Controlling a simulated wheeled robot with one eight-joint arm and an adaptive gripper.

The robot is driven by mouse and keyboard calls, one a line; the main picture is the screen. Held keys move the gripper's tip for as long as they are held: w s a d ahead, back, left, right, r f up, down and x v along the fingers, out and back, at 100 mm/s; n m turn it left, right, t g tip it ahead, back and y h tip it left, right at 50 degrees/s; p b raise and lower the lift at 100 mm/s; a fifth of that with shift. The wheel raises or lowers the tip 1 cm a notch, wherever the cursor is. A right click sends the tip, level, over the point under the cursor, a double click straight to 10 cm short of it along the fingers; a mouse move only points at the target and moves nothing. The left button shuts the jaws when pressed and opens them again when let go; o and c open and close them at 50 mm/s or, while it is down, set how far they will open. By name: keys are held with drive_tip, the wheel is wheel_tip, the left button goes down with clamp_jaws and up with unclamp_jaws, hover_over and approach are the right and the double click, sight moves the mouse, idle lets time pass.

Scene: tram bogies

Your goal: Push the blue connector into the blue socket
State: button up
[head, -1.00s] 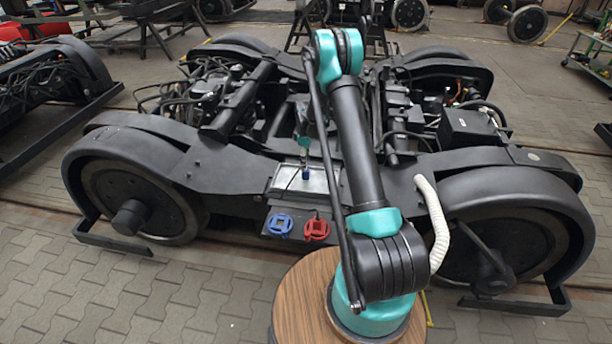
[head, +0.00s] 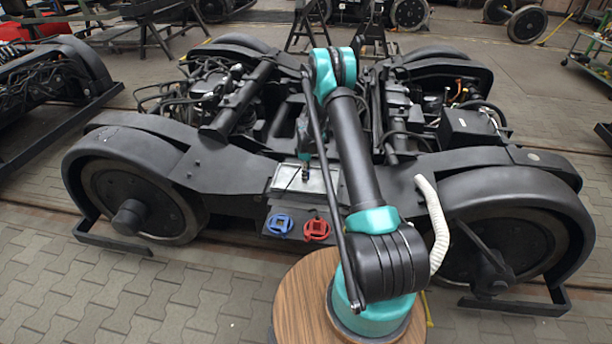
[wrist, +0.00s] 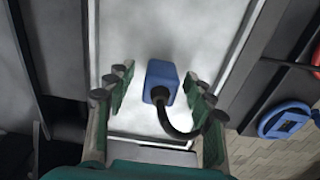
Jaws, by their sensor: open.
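The blue connector (wrist: 160,78) stands on a pale tray (wrist: 135,30), with a black cable curving from it to the lower right. My gripper (wrist: 157,84) is open, its fingers on either side of the connector with gaps showing. In the head view my gripper (head: 306,172) is low over the tray (head: 316,184), and the connector is mostly hidden. The blue socket (head: 279,218) is on the front of the bogie, below and left of the tray. It also shows at the right of the wrist view (wrist: 270,124). Nothing is seen in it.
A red socket (head: 316,238) sits just right of the blue one; its edge shows in the wrist view (wrist: 316,56). The dark bogie frame (head: 235,170) surrounds the tray. A white hose (head: 434,215) hangs to the right.

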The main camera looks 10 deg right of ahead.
drive_tip(key=shift+f, duration=0.35)
drive_tip(key=shift+c, duration=0.2)
drive_tip(key=c, duration=1.1)
drive_tip(key=shift+r, duration=0.1)
wheel_tip(320, 180, up, 20)
drive_tip(key=shift+f, duration=0.1)
